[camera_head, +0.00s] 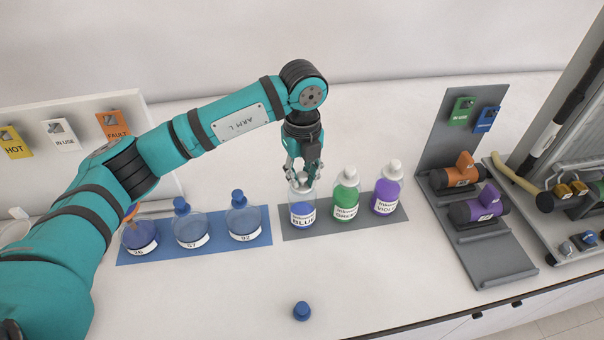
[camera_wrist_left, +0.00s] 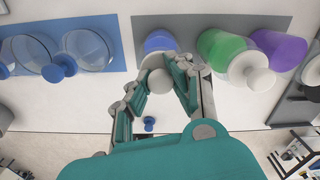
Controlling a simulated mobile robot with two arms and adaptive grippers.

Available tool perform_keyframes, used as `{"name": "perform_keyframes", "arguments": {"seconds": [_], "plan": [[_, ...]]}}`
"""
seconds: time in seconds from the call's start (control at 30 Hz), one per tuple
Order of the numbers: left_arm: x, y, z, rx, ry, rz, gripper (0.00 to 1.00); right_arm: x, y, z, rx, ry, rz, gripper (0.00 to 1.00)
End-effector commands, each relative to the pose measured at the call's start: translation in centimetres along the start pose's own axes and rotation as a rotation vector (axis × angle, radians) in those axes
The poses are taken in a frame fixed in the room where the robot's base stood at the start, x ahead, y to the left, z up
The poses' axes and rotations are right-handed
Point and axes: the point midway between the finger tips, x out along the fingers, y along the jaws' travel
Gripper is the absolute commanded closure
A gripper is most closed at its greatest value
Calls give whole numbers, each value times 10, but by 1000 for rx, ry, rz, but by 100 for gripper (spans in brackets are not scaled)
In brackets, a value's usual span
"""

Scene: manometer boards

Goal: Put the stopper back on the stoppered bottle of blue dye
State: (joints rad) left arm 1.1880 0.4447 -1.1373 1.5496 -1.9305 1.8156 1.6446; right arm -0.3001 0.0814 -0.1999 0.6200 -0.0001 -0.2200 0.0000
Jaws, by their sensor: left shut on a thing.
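The bottle of blue dye (camera_head: 302,214) stands upright on a grey mat, first in a row of three white-labelled bottles. Its body also shows in the wrist view (camera_wrist_left: 158,42). My left gripper (camera_head: 303,178) points down right over the bottle's mouth, its fingers closed around a white round stopper (camera_wrist_left: 160,80). The fingers hide much of the stopper and the bottle's neck, so I cannot tell whether the stopper touches the neck or sits in it. My right gripper is not in view.
Green (camera_head: 345,197) and violet (camera_head: 386,192) dye bottles with white stoppers stand close on the right. Flasks (camera_head: 191,230) stand on a blue mat (camera_head: 262,235) at left. A loose blue stopper (camera_head: 302,311) lies on the bench in front. A grey rack (camera_head: 470,225) stands farther right.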

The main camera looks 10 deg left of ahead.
Motion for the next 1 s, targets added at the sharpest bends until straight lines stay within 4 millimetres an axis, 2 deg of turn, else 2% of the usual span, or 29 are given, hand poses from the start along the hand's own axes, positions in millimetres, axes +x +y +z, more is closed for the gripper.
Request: {"name": "perform_keyframes", "arguments": {"seconds": [0.3, 0.33, 0.5, 0.73, 1.0], "plan": [[1, 0, 0, 0, 0, 0, 96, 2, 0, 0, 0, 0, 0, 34], [1, 0, 0, 0, 0, 0, 80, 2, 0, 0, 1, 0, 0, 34], [1, 0, 0, 0, 0, 1, 57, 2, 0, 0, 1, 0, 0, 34], [1, 0, 0, 0, 0, 1, 52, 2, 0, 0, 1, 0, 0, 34], [1, 0, 0, 0, 0, 0, 17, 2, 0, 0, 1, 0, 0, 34]]}}
